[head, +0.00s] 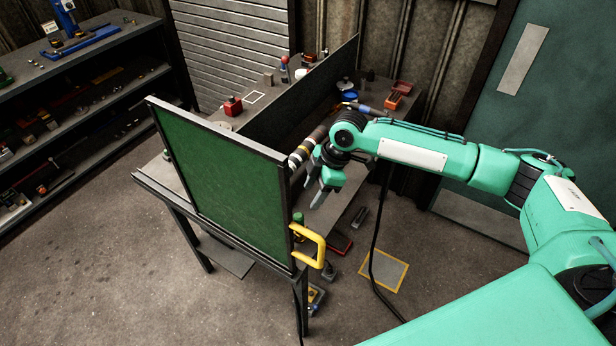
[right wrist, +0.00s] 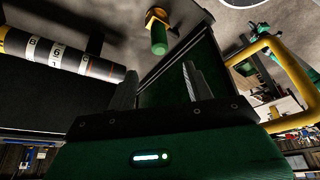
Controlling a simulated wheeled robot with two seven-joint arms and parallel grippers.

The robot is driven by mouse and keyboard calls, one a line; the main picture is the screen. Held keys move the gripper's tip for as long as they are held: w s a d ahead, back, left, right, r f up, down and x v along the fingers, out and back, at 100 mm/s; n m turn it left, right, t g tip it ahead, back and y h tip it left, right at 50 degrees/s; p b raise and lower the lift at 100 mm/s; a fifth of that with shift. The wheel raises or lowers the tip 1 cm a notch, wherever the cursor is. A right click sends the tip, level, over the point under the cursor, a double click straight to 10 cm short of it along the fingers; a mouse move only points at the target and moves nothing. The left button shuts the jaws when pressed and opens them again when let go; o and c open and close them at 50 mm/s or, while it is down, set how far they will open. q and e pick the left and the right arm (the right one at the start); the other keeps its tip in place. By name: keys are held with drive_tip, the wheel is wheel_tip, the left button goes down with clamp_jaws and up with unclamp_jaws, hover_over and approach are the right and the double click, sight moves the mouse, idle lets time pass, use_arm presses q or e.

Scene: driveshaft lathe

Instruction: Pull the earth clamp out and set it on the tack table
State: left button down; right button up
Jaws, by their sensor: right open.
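A green-handled piece with a yellow-orange end (right wrist: 158,35) shows in the right wrist view, beyond my fingertips; it may be the earth clamp. A small green part, perhaps the same piece, shows in the head view (head: 298,219) by the green screen's right edge. My right gripper (head: 321,194) is open and empty, pointing down just right of the screen. In the right wrist view its two fingers (right wrist: 160,82) stand apart with nothing between them, short of the green handle. The table (head: 168,182) stands behind and under the screen. My left gripper is not in view.
The green screen (head: 225,185) stands at the table's front, with a yellow handle (head: 310,245) at its right edge. A dark divider (head: 300,100) and a banded shaft (head: 303,150) lie behind. A black cable (head: 378,240) hangs to the floor. Shelves (head: 85,130) stand left.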

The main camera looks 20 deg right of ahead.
sight(295, 216)
drive_tip(key=p+x, duration=0.1)
drive_tip(key=x, duration=0.3)
drive_tip(key=shift+s+a+f+p, duration=0.1)
drive_tip(key=shift+a+p, duration=0.1)
drive_tip(key=shift+p, duration=0.1)
drive_tip(key=p+x, duration=0.2)
drive_tip(key=x, duration=0.6)
drive_tip(key=shift+f+p, duration=0.3)
drive_tip(key=shift+f, duration=0.15)
clamp_jaws()
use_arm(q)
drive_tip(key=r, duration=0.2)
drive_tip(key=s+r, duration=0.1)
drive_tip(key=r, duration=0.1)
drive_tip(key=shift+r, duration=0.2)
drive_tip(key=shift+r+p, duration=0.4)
use_arm(e)
drive_tip(key=shift+a+r, duration=0.1)
drive_tip(key=shift+r, duration=0.45)
